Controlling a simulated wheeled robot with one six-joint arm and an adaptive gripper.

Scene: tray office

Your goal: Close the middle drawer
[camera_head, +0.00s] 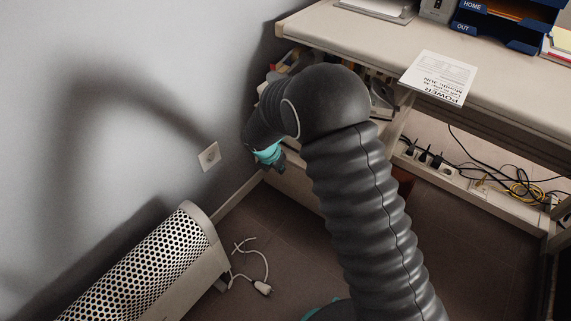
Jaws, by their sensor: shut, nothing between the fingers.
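A pale drawer unit stands under the left end of the desk, against the wall, largely hidden behind my arm. An open drawer (289,62) with mixed small items shows just below the desktop, on both sides of my arm. A pale drawer front (294,186) shows lower down; I cannot tell which drawer it belongs to or how far the middle drawer is out. My gripper (277,164), dark with a teal band, is shut and empty, pointing down beside the unit near the wall. Whether it touches a drawer is hidden.
The desk (400,42) holds a paper sheet (438,77) and blue trays (505,22). A perforated heater (150,265) stands at lower left, with a white cable and plug (262,287) on the floor. Power strips and cables (515,188) run under the desk at right.

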